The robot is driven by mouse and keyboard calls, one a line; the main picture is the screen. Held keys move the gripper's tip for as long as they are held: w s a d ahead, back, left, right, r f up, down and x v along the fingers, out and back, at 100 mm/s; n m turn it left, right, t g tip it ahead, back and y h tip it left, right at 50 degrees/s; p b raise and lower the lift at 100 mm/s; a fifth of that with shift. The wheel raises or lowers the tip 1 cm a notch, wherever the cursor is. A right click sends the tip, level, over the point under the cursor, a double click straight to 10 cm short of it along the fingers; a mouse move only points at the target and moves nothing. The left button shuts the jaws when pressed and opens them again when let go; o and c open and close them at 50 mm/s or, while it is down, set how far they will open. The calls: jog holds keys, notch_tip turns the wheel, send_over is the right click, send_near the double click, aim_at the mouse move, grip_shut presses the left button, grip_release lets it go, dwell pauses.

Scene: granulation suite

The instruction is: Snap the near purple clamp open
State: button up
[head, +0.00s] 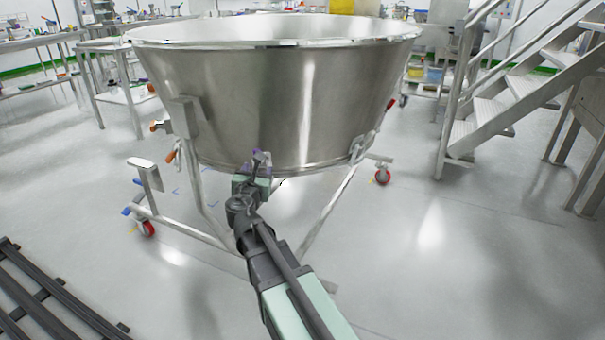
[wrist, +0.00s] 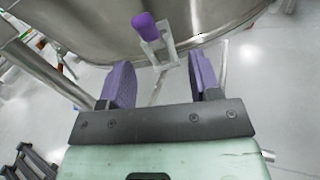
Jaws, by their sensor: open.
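The near purple clamp (wrist: 146,27) is in the upper middle of the wrist view, a purple grip on a pale metal bracket at the lower edge of the steel bowl (head: 270,95). My gripper (wrist: 160,80) is open, with its two purple fingers apart and nothing between them. The clamp lies just beyond the fingertips, roughly in line with the gap between them. In the head view my gripper (head: 258,162) is at the bowl's lower rim and largely hides the clamp.
The bowl stands on a tubular frame with red-wheeled castors (head: 383,176). Orange-handled fittings (head: 171,156) sit on its left side. Metal stairs (head: 525,90) rise at right, and dark rails (head: 50,300) lie at lower left.

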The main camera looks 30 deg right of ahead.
jog(key=shift+n+y, duration=0.3)
jog(key=shift+n, duration=0.6)
jog(key=x, duration=0.3)
jog(key=a+x, duration=0.1)
jog(key=x, duration=0.3)
jog(key=w+x, duration=0.1)
jog(key=x, duration=0.3)
jog(key=shift+w+a+r, duration=0.1)
jog(key=shift+a+r, duration=0.15)
grip_shut()
